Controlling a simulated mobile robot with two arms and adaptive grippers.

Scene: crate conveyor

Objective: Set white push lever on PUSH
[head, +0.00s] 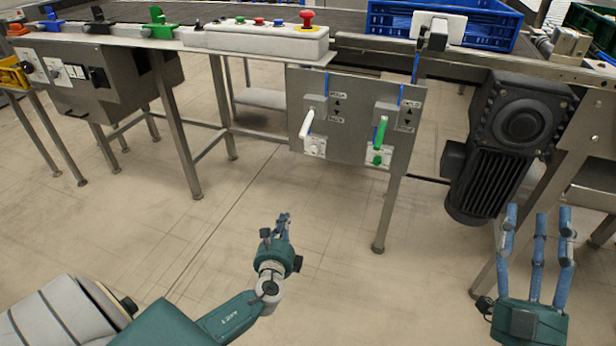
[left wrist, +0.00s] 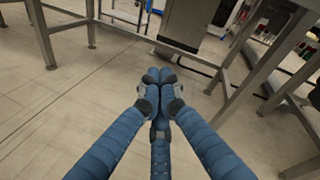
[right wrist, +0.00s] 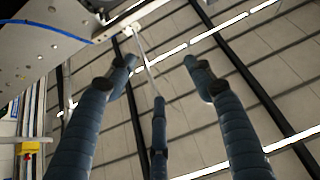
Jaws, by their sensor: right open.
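The white push lever (head: 306,123) is on the left side of a grey panel (head: 346,138) under the conveyor. It slants, and a small label with arrows is beside it; I cannot read its setting for certain. My left gripper (head: 284,220) is below the panel, apart from the lever. In the left wrist view its fingers (left wrist: 160,78) are together, with nothing seen between them. My right gripper (head: 538,212) is at the lower right, open and empty with fingers up. Its spread fingers (right wrist: 158,65) also show in the right wrist view.
A green lever (head: 380,132) is right of the white one on the same panel. A black motor (head: 507,140) hangs to the right. A button box (head: 262,38) and a blue crate (head: 490,27) are above. Steel legs (head: 176,125) stand left; the floor before the panel is clear.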

